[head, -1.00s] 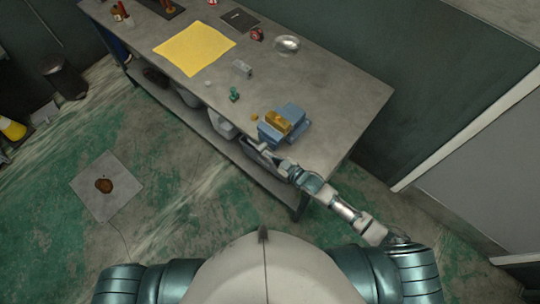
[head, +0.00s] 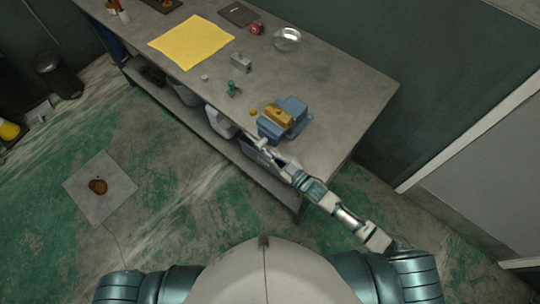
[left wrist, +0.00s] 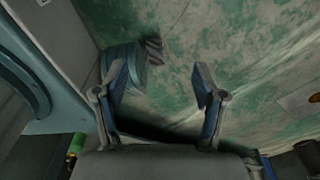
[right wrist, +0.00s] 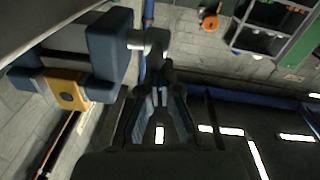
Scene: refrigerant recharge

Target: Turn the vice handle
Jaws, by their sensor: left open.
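The blue vice (head: 294,107) with a yellow block (head: 278,115) sits at the near edge of the workbench in the head view. The vice also shows in the right wrist view (right wrist: 107,45) at upper left. Its grey handle (right wrist: 152,42) sticks out from the vice's side. My right gripper (right wrist: 160,78) is at the handle's end, its fingertips close together and apparently shut on it; the contact is dark and partly hidden. In the head view the right gripper (head: 264,146) is just in front of the vice. My left gripper (left wrist: 155,80) is open and empty over the floor.
The workbench (head: 340,90) holds a yellow sheet (head: 191,42), a green item (head: 232,89), a small grey block (head: 241,63) and a glass bowl (head: 287,39). A lower shelf (head: 250,165) runs under the bench. The bench right of the vice is clear.

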